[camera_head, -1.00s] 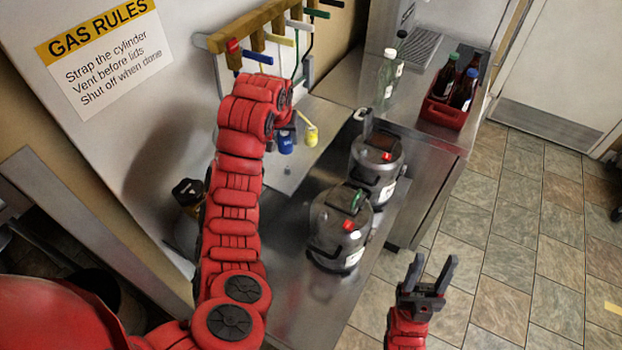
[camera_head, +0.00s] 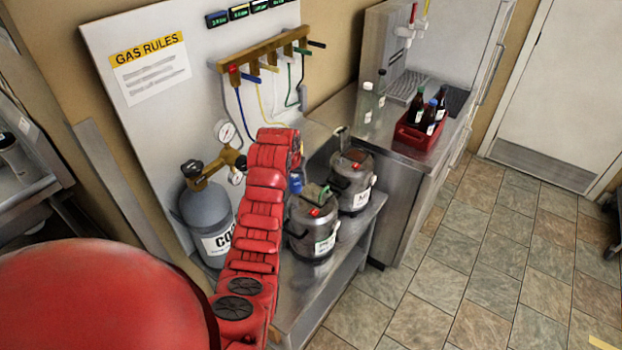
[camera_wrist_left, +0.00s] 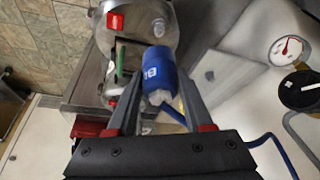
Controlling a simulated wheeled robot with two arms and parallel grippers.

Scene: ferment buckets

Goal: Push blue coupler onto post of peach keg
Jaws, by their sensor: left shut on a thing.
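The blue coupler (camera_wrist_left: 158,75) is between the fingers of my left gripper (camera_wrist_left: 157,98) in the left wrist view, which is shut on it. In the head view the blue coupler (camera_head: 295,183) shows just right of my red left arm, by the near keg's top; the arm hides most of the gripper. The near steel keg (camera_head: 314,232) has a green part on top and a red tag; the far keg (camera_head: 353,187) also has a red tag. Keg labels are too small to read, so I cannot tell which is peach. Contact with a post is unclear. My right gripper is out of view.
A grey gas cylinder (camera_head: 205,222) with gauges stands left of my arm. A wooden hose rack (camera_head: 262,52) is on the wall panel above. A red bottle crate (camera_head: 418,135) is on the counter at right.

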